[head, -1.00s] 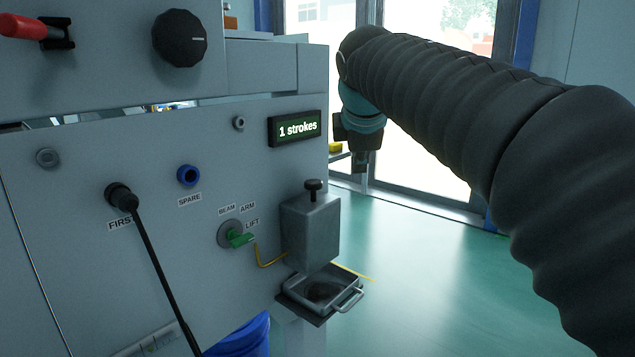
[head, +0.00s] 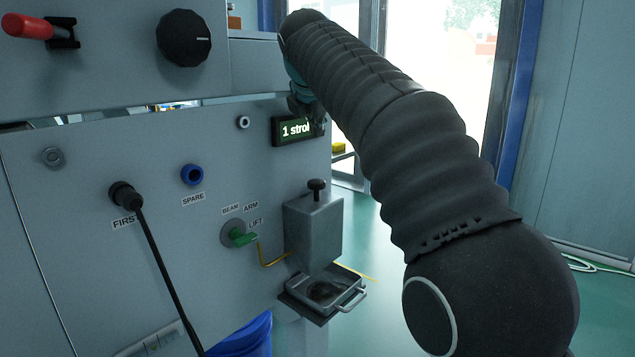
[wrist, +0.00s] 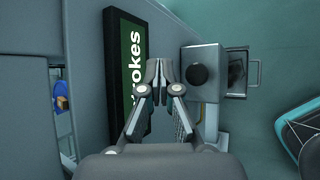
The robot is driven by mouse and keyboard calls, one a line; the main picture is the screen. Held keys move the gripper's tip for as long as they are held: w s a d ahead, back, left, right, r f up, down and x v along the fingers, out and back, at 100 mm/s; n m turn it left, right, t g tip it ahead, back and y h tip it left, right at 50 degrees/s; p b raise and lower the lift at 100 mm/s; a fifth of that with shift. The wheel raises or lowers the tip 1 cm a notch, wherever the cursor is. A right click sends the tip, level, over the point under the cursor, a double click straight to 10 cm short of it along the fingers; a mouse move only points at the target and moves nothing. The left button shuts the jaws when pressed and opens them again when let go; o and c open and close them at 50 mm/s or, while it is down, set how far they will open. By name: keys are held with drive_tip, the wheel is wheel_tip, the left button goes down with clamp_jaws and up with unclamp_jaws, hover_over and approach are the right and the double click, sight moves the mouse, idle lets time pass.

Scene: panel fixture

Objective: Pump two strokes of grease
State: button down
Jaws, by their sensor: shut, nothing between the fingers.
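The grease pump is a grey box (head: 313,228) on the panel front, with a black knob (head: 316,186) on a short stem at its top. In the wrist view the pump box (wrist: 203,55) and its round knob (wrist: 197,75) lie right of my fingers. The counter display (head: 297,129) reads "1 strokes" and is partly hidden by my gripper (head: 314,118). My gripper (wrist: 159,75) is shut and empty, above the pump and apart from the knob. In the wrist view the display (wrist: 133,70) is just left of the fingers.
A tray (head: 350,291) with a handle sits below the pump. A selector with a green handle (head: 243,240) is left of the pump, near the LIFT label. A black cable plug (head: 124,195) and blue SPARE socket (head: 192,175) are further left.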

sight(317, 181)
drive_tip(key=shift+f+b, duration=2.55)
drive_tip(key=shift+f, duration=1.65)
drive_tip(key=shift+f, duration=0.15)
drive_tip(key=shift+f, duration=0.25)
drive_tip(key=shift+f+b, duration=0.6)
drive_tip(key=shift+f, duration=0.7)
drive_tip(key=shift+r, duration=0.1)
drive_tip(key=shift+r+p, duration=1.6)
drive_tip(key=shift+p, duration=0.45)
drive_tip(key=shift+r, duration=0.1)
wheel_tip(317, 181, up, 3)
drive_tip(key=p, duration=0.2)
drive_tip(key=shift+p, duration=0.4)
drive_tip(key=shift+r+b, duration=0.3)
drive_tip(key=shift+r, duration=0.6)
